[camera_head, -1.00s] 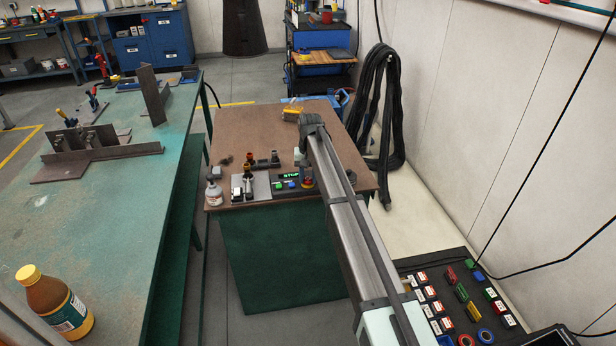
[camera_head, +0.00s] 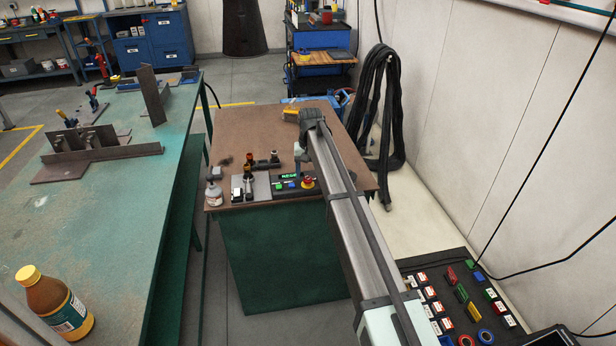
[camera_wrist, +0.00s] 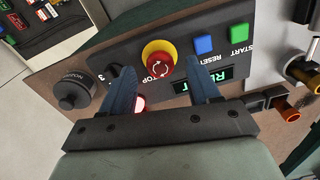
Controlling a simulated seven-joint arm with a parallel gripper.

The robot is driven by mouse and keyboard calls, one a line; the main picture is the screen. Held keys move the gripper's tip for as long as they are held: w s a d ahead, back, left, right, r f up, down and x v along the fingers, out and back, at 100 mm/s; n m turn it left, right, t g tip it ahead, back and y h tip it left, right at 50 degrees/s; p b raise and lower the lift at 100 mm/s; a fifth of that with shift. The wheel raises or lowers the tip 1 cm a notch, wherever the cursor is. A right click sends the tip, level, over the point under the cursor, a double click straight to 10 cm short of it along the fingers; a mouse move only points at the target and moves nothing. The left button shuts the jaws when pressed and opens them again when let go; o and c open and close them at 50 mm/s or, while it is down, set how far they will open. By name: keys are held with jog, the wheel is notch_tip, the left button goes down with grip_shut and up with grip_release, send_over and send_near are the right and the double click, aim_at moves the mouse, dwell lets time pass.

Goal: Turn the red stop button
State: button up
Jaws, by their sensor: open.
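The red stop button (camera_wrist: 161,65) has white turn arrows and sits in a yellow collar on a dark control panel (camera_wrist: 228,17). In the head view the button (camera_head: 308,183) shows clear at the right end of the panel. My gripper (camera_wrist: 158,66) is open. In the wrist view its two blue fingers lie to either side of the button, nearer the camera, with nothing between them. In the head view my gripper (camera_head: 298,165) is just behind and above the button, apart from it. The green-lit display (camera_head: 289,177) appears to begin with "RES"; a finger partly hides it in the wrist view.
Blue RESET (camera_wrist: 204,45) and green START (camera_wrist: 238,33) buttons sit beside the stop button. A black knob (camera_wrist: 75,90) stands on the other side. A red lit part (camera_wrist: 139,104) is partly hidden by a finger.

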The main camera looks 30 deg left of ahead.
notch_tip(320, 180, up, 12)
jog(key=shift+d+f, duration=0.15)
jog(key=shift+w, duration=0.1)
dwell(0.6)
jog(key=s+d+f, duration=0.5)
jog(key=d+f, duration=0.7)
jog(key=f, duration=0.1)
jog(key=s+d+f, duration=0.5)
jog(key=d+f, duration=0.7)
jog(key=s+d+f, duration=0.6)
jog(key=d+f, duration=0.6)
jog(key=f, duration=0.1)
jog(key=s+d+f+m+g, duration=0.2)
jog(key=s+d+f, duration=0.3)
jog(key=s+d, duration=0.5)
jog(key=s+d+f+m+g, duration=0.2)
jog(key=s+d+f, duration=0.4)
jog(key=s+d, duration=0.4)
jog(key=s+d+f+m+g, duration=0.2)
jog(key=s+d+f, duration=0.4)
jog(key=s+d, duration=0.4)
jog(key=shift+s+d+m+g, duration=0.35)
jog(key=shift+d+m, duration=0.25)
jog(key=shift+d, duration=0.45)
